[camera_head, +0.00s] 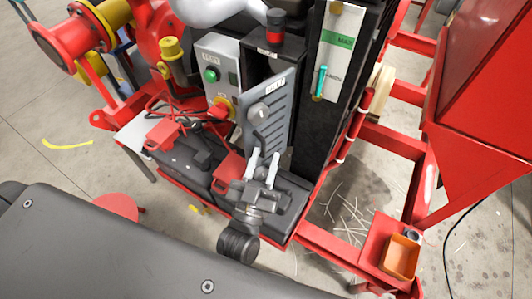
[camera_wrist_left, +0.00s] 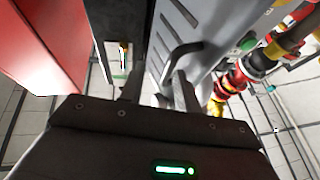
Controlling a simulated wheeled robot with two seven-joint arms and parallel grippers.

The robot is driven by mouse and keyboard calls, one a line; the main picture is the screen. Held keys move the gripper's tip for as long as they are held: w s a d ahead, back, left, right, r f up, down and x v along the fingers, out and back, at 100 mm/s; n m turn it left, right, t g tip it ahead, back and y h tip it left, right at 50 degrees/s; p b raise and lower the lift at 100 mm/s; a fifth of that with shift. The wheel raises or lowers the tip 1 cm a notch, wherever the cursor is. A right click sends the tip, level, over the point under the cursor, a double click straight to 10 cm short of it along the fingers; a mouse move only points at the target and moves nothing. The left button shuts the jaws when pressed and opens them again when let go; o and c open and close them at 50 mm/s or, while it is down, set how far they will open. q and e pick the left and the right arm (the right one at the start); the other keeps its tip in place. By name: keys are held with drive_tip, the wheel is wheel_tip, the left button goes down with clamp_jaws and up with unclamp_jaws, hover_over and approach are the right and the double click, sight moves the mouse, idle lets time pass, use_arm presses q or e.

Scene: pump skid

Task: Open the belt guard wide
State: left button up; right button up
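The belt guard (camera_head: 283,101) is a grey slotted panel with a white label and a round knob. It stands ajar, at an angle to the dark housing (camera_head: 254,68) behind it. In the left wrist view the guard (camera_wrist_left: 212,32) shows at the upper middle, with its dark bent handle (camera_wrist_left: 184,48). My left gripper (camera_head: 263,160) is at the lower part of the guard. In the left wrist view its fingers (camera_wrist_left: 158,82) are apart, with the handle's lower end near the gap; contact cannot be told. My right gripper is in neither view.
A black cabinet (camera_head: 323,120) stands close to the right of the guard. A control box (camera_head: 216,72) with a green button is at its left. Red clamps (camera_head: 163,135) and cables lie on the dark bench. An orange bin (camera_head: 401,257) sits on the red frame at right.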

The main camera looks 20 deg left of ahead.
use_arm(q)
drive_tip(key=b+v, duration=0.2)
drive_tip(key=v, duration=0.6)
drive_tip(key=shift+s+b, duration=0.3)
drive_tip(key=shift+f, duration=0.1)
